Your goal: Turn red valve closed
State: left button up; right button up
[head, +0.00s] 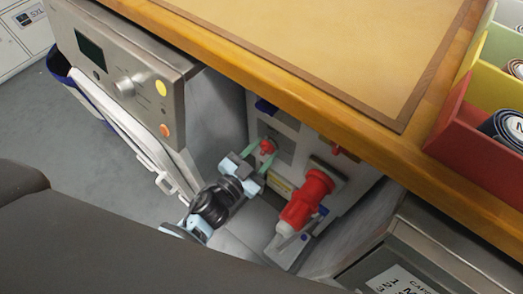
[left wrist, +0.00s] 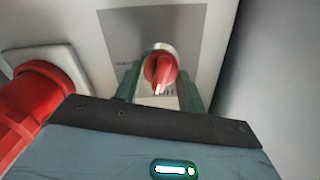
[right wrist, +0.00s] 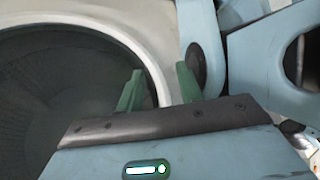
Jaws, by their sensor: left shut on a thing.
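The red valve (head: 267,146) is a small red knob on a grey panel under the counter. In the left wrist view the red valve (left wrist: 163,70) sits on a round metal collar, its white-marked end pointing down. My left gripper (head: 261,158) reaches it from the front; its green fingers (left wrist: 160,85) stand on either side of the knob, shut on it. Lettering on the grey plate (left wrist: 195,30) behind is partly hidden. My right gripper (right wrist: 158,88) shows only in the right wrist view, fingers apart with nothing between them.
A large red plug connector (head: 307,195) sticks out right of the valve. A grey appliance (head: 125,75) stands to the left. The wooden counter edge (head: 290,85) overhangs above. Coloured bins (head: 478,140) stand at the right. A large dark round opening (right wrist: 65,95) is beside my right gripper.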

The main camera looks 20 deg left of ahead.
pick_arm(q)
jog(key=m, duration=0.3)
jog(key=shift+f+m, duration=0.1)
jog(key=shift+m, duration=0.3)
jog(key=m, duration=0.2)
jog(key=shift+s+d+m, duration=0.1)
jog(key=shift+m, duration=0.2)
jog(key=m, duration=0.2)
jog(key=shift+f+m, duration=0.1)
jog(key=shift+m, duration=0.3)
jog(key=m+b, duration=0.1)
jog(key=m, duration=0.3)
jog(key=shift+f, duration=0.1)
jog(key=shift+m, duration=0.8)
pick_arm(e)
jog(key=shift+s+d+f, duration=0.1)
jog(key=shift+f, duration=0.6)
jog(key=shift+w, duration=0.35)
pick_arm(q)
jog(key=o, duration=1)
jog(key=shift+c, duration=0.2)
pick_arm(e)
jog(key=shift+s, duration=0.3)
